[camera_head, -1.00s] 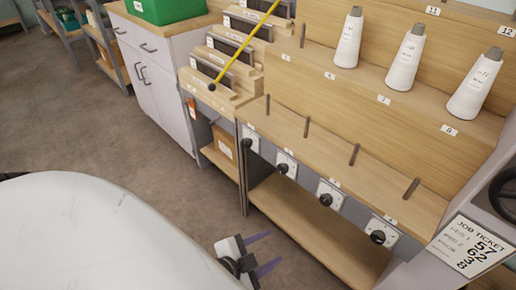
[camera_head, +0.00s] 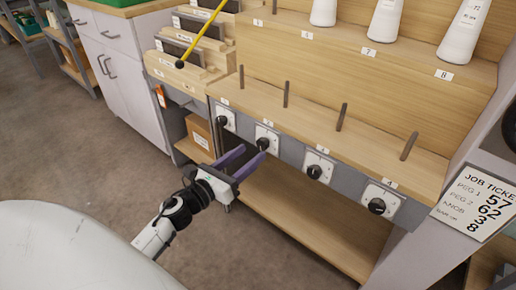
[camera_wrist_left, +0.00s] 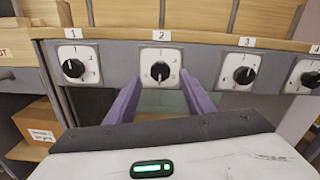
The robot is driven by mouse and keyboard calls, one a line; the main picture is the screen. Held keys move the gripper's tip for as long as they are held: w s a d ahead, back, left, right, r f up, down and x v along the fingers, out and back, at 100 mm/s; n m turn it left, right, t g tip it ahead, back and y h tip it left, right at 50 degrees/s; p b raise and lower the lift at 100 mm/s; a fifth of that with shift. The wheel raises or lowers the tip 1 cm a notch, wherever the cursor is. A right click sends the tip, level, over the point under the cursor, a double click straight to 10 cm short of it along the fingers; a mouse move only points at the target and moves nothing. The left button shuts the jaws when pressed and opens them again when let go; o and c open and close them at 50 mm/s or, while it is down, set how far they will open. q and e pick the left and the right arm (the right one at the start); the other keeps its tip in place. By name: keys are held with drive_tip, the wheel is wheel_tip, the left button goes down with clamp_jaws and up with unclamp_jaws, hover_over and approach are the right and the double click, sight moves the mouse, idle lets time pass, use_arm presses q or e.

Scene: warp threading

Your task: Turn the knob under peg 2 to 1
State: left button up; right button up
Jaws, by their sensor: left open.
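The knob under peg 2 (camera_head: 263,143) is a round black dial on a white plate below the label 2. In the left wrist view the knob (camera_wrist_left: 160,71) is centred between my finger tips, with a pale mark pointing down. The numbers around it are too small to read. Peg 2 (camera_head: 286,94) is a thin dark upright rod on the wooden ledge above. My left gripper (camera_head: 251,154) is open, its two purple fingers reaching toward the knob plate from the front. The wrist view shows the open fingers (camera_wrist_left: 160,84) apart and empty. My right gripper is not in view.
Similar knobs sit beside it: knob 1 (camera_head: 222,121), knob 3 (camera_head: 314,172) and knob 4 (camera_head: 377,206). A job ticket (camera_head: 476,205) hangs at the right. A yellow rod (camera_head: 203,34) with a black tip leans at upper left. A lower shelf (camera_head: 310,225) lies below the knobs.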

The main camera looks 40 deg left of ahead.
sight(261, 145)
use_arm(q)
drive_tip(key=w, duration=0.5)
drive_tip(key=shift+d, duration=0.2)
drive_tip(key=c, duration=1)
